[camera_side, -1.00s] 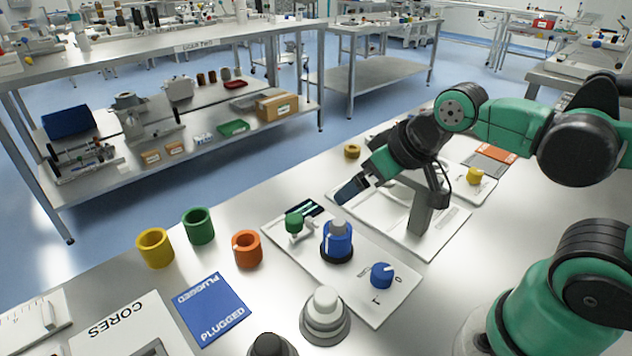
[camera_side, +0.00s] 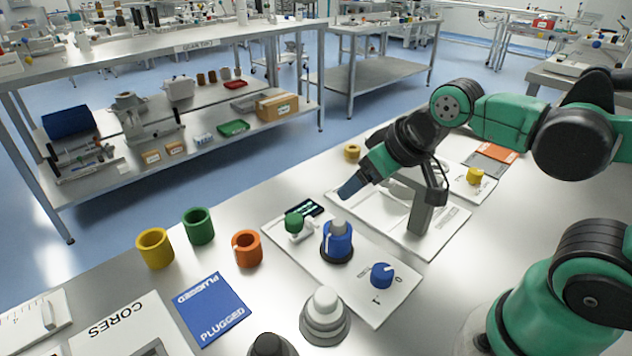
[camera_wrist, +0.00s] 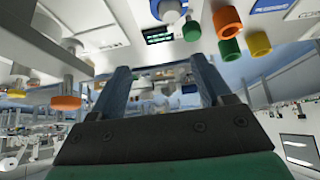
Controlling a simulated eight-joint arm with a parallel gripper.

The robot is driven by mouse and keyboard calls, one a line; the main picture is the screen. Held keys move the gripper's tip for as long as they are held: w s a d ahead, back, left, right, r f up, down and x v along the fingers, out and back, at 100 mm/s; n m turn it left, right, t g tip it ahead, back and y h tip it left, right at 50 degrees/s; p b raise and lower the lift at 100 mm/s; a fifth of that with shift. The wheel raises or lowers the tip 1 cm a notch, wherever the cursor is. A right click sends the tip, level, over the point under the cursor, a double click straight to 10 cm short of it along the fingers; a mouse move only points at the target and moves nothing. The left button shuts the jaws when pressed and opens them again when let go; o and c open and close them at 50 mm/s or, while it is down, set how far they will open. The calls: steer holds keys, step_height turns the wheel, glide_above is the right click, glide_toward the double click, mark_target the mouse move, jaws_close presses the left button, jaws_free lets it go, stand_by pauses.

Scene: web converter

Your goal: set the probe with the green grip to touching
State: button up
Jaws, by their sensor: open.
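The probe with the green grip (camera_side: 294,222) stands on the white plate (camera_side: 365,305), beside a small dark display (camera_side: 307,208). The green grip shows near the top of the wrist view (camera_wrist: 191,31), close to the display (camera_wrist: 160,37). Whether the probe's tip touches anything is too small to tell. A blue core (camera_side: 337,242) sits on a spindle on the same plate, just right of the probe. My gripper (camera_side: 347,191) is above and to the right of the probe, apart from it. In the wrist view its two fingers (camera_wrist: 163,72) are spread with nothing between them.
A blue knob (camera_side: 382,275) is at the plate's right end. Yellow (camera_side: 155,248), green (camera_side: 199,226) and orange (camera_side: 247,249) cores stand to the left. A blue "PLUGGED" mat (camera_side: 211,308) lies in front of them.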

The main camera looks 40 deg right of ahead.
steer(key=w+a+m+g, duration=0.1)
steer(key=w+a+g, duration=0.15)
steer(key=w, duration=0.25)
steer(key=m+g, duration=0.2)
steer(key=g, duration=0.2)
glide_above(294, 217)
step_height(294, 217, down, 4)
steer(key=shift+s+r, duration=0.1)
steer(key=shift+r, duration=0.1)
steer(key=shift+f+g, duration=0.25)
steer(key=shift+f, duration=2.75)
jaws_close()
